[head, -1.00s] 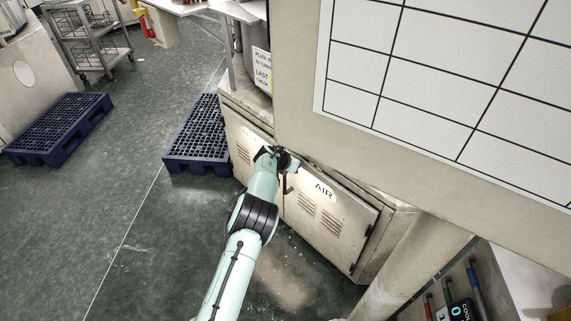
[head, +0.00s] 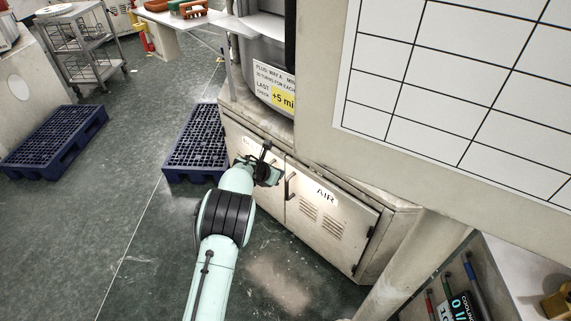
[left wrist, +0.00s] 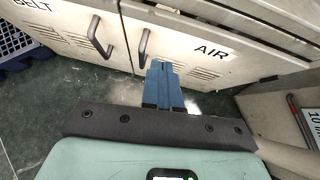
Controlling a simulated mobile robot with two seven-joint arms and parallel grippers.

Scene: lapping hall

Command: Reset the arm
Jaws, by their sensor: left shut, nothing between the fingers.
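My left arm reaches up from the bottom of the head view, and its dark left gripper (head: 268,170) is in front of the low beige cabinet (head: 325,222). In the left wrist view the blue fingers (left wrist: 163,85) are together with nothing between them. They point toward the cabinet doors, between the AIR door handle (left wrist: 143,48) and the AIR label (left wrist: 211,51). I cannot tell the exact gap to the doors. The BELT door handle (left wrist: 98,38) shows to the left. My right gripper is not in view.
A large white gridded board (head: 450,75) fills the upper right. A pillar (head: 425,262) stands right of the cabinet. Blue pallets lie on the floor left of the cabinet (head: 195,145) and farther left (head: 50,143). A wheeled cart (head: 85,50) stands behind. Floor at lower left is clear.

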